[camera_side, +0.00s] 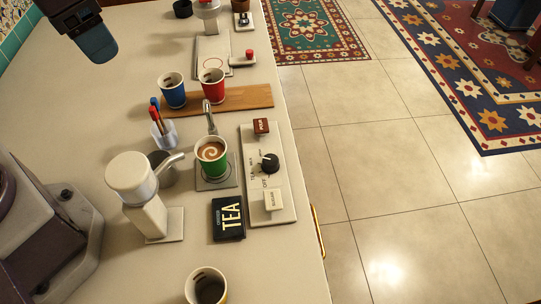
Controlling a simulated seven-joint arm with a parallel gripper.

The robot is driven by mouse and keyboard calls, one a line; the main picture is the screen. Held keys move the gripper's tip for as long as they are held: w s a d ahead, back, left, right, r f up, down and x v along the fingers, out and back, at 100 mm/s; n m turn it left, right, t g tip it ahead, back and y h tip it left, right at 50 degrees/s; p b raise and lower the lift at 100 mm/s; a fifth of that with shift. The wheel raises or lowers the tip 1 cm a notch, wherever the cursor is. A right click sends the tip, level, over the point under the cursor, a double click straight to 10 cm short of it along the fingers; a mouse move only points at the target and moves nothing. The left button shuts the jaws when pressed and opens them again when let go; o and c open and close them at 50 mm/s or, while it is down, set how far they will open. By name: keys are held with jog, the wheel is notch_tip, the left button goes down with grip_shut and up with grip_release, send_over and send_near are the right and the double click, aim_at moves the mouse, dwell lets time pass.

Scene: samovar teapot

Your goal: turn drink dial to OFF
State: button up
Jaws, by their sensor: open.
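The drink dial (270,163) is a round black knob on a pale control panel (287,206). Small labels lie left of and below the knob, with OFF readable just below it. A light mark at the knob's left edge seems to face the labels at its left, but I cannot tell which one. My gripper (97,43) is at the top left, dark with a blue-grey end. It is high above the counter, far from the dial and touching nothing. Its fingertips are hard to make out.
The panel also carries a red-brown block (261,127) and a white sugar block (273,199). Left of it are a green cup with a swirled drink (211,155), a black TEA box (228,218) and a white dispenser (140,190). Blue (172,91) and red (213,86) cups stand behind.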

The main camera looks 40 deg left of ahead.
jog(key=w+d+f+m+g, duration=0.2)
jog(key=w+d+f+m, duration=0.3)
jog(key=w+d+f, duration=0.15)
jog(key=m, duration=1.2)
send_over(271, 159)
notch_tip(271, 159, down, 9)
notch_tip(271, 159, down, 13)
jog(key=shift+f, duration=0.15)
jog(key=c, duration=0.9)
